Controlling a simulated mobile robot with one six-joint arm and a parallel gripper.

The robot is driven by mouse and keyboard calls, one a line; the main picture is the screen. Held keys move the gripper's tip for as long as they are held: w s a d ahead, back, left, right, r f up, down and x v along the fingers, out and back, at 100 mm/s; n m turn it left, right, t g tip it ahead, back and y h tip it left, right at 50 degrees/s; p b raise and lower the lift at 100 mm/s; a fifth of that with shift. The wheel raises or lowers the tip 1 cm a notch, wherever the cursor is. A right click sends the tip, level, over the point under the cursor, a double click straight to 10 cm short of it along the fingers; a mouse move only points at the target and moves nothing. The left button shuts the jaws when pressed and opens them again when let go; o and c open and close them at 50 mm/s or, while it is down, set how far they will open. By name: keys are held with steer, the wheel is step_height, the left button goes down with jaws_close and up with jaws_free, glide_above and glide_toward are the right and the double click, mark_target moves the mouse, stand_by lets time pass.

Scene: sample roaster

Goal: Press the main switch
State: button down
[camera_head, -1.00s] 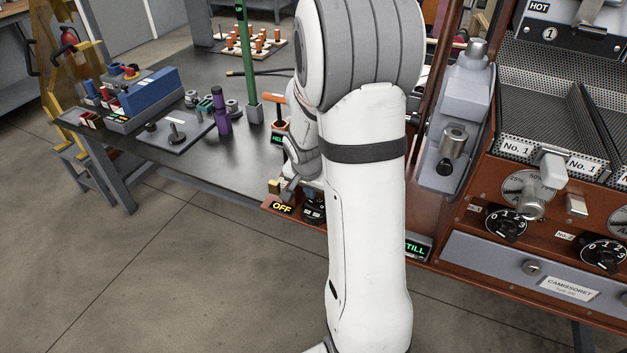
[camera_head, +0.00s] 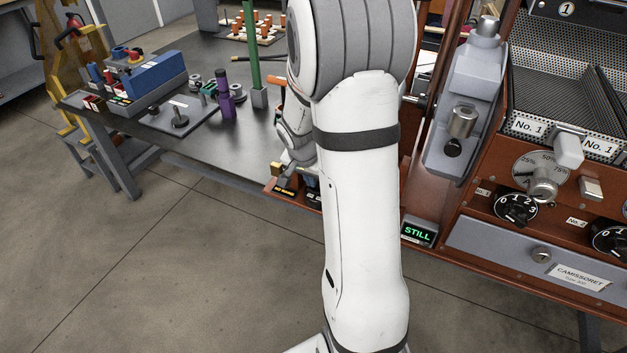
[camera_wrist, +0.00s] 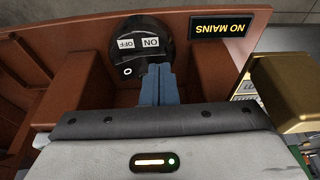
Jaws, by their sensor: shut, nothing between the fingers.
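In the head view my arm hides most of the switch and the fingertips.
A brass block (camera_wrist: 288,88) stands close to the right of my gripper in the wrist view. The roaster's front has dials (camera_head: 516,208) and a green STILL display (camera_head: 418,232). A dark workbench (camera_head: 215,140) with tools stands at left. The floor in front is open.

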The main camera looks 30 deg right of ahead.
steer(key=shift+s+d+r, duration=0.3)
steer(key=shift+s+d, duration=0.15)
steer(key=shift+s, duration=0.2)
steer(key=shift+r, duration=0.1)
steer(key=shift+w+r+p, duration=0.1)
steer(key=shift+r+p, duration=0.25)
steer(key=w+a+r+p, duration=0.1)
steer(key=a+r, duration=0.3)
steer(key=r, duration=0.8)
steer(key=shift+w+a+p, duration=0.2)
steer(key=shift+a+p, duration=0.2)
steer(key=shift+p, duration=0.45)
